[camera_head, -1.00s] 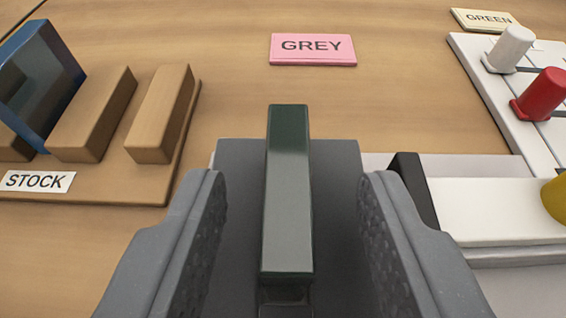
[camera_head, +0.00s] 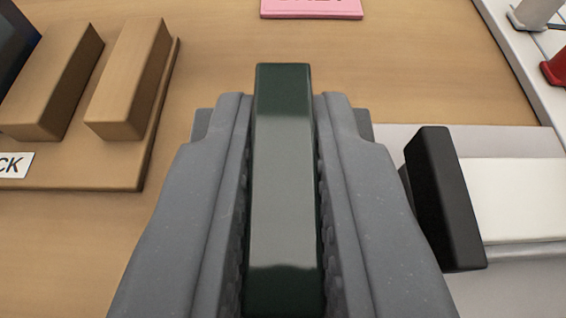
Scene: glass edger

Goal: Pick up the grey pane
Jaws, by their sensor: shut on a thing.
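The grey pane (camera_head: 282,170) stands on edge in the middle of the view, its dark green-grey top edge facing me. My gripper (camera_head: 284,150) is shut on it, with one grey textured jaw pressed on each side. The pane's lower part is hidden between the jaws. I cannot tell whether the pane is touching what lies under it. The pink grey-pane label card (camera_head: 310,8) lies on the wood beyond it, partly cut off by the top edge.
The wooden stock rack (camera_head: 110,165) with upright blocks is at left, with a dark blue pane (camera_head: 14,40) at its edge. A black block (camera_head: 440,200) and a white bar (camera_head: 515,200) stand close at right. A white board with a red peg (camera_head: 556,66) is at upper right. Bare wood lies ahead.

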